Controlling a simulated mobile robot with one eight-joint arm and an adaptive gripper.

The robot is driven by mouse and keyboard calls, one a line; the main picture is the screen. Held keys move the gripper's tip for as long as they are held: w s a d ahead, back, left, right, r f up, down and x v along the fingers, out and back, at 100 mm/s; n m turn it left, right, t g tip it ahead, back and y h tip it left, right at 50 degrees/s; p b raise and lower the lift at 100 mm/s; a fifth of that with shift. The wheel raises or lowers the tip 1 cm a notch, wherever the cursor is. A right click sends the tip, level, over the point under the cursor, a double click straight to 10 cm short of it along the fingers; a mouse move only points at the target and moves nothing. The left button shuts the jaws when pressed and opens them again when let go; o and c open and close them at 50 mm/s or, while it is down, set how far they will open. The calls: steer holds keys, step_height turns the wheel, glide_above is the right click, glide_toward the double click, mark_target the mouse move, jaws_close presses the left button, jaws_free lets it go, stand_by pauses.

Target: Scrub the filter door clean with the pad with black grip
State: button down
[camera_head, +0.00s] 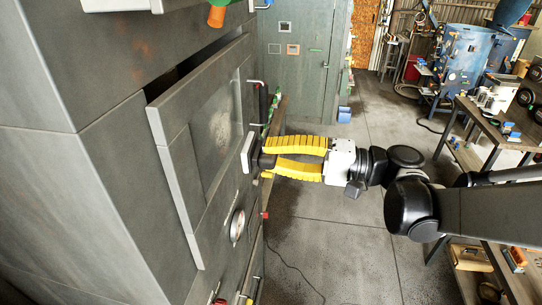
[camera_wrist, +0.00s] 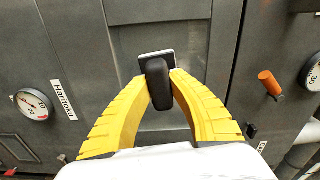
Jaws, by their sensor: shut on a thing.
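The pad (camera_head: 248,152) is a thin, light-edged plate with a black grip (camera_head: 267,161). My gripper (camera_head: 264,156) has yellow ribbed fingers shut on that black grip from both sides. The wrist view shows the grip (camera_wrist: 159,88) between the fingertips and the pad (camera_wrist: 146,57) beyond it, facing the grey metal. The filter door appears to be the raised grey panel (camera_head: 184,180) with a recessed window. A pale, speckled smudge (camera_head: 220,127) shows in the window. The pad is at the panel's right part, close to its surface; I cannot tell whether it touches. The pad's face is hidden.
A round gauge (camera_head: 238,226) sits below the pad on the cabinet. In the wrist view, a gauge (camera_wrist: 33,104) is left and an orange handle (camera_wrist: 269,83) right. A workbench (camera_head: 490,125) stands at right. The floor (camera_head: 340,240) before the cabinet is mostly open, with a cable.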

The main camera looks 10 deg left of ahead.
steer(key=shift+w+a+b, duration=0.2)
steer(key=shift+a+b, duration=0.1)
steer(key=shift+a, duration=2.15)
steer(key=c, duration=2.1)
jaws_free()
jaws_close()
steer(key=shift+a, duration=1)
steer(key=shift+w, duration=0.2)
